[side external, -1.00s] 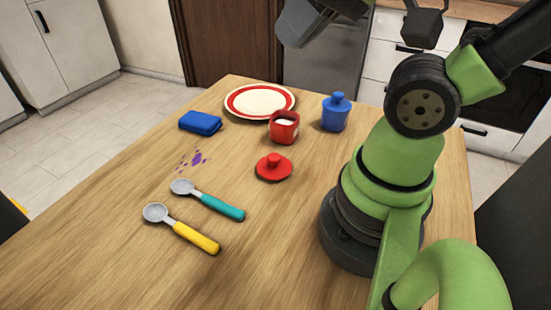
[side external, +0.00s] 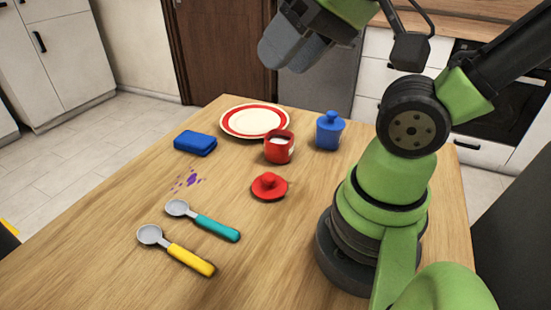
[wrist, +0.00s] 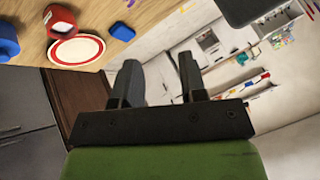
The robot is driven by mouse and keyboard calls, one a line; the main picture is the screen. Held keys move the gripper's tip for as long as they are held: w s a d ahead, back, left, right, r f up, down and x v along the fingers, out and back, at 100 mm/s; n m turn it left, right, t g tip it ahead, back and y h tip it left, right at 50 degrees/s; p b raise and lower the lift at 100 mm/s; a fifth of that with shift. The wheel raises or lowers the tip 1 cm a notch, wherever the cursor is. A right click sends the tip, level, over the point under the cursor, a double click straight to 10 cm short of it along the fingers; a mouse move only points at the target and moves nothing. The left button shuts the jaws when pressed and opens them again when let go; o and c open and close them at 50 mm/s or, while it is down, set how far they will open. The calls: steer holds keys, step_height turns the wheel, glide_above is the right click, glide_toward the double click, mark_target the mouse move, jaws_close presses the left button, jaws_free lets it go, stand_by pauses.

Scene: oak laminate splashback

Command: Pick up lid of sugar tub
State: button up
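The red lid (side external: 269,187) with its round knob lies knob up on the wooden table, in front of the open red tub (side external: 279,148), which has white contents. The red tub also shows at the top left of the wrist view (wrist: 60,22); the red lid does not show there. My gripper (side external: 292,50) is high above the far side of the table, well away from the lid. In the wrist view its two fingers (wrist: 160,80) stand apart with nothing between them.
Behind the red tub are a red-rimmed plate (side external: 255,107) and a lidded blue tub (side external: 329,131). A blue block (side external: 195,143), purple spots (side external: 187,180), a teal-handled scoop (side external: 205,221) and a yellow-handled scoop (side external: 177,250) lie left of the lid. The near table is clear.

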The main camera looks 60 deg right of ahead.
steer(key=o, duration=1.1)
steer(key=shift+c, duration=0.2)
steer(key=shift+w, duration=0.1)
steer(key=m+g+h, duration=0.2)
steer(key=m+g, duration=0.5)
steer(key=m, duration=2)
glide_above(269, 176)
steer(key=f, duration=1.9)
steer(key=shift+w+a+f, duration=0.35)
steer(key=shift+f, duration=0.05)
steer(key=shift+m, duration=0.3)
step_height(269, 176, down, 5)
steer(key=shift+s+d+r, duration=0.1)
steer(key=shift+s+d+f, duration=0.15)
steer(key=shift+f, duration=1.35)
steer(key=shift+s+d+f, duration=0.1)
steer(key=shift+d+f, duration=0.05)
steer(key=shift+f, duration=1.3)
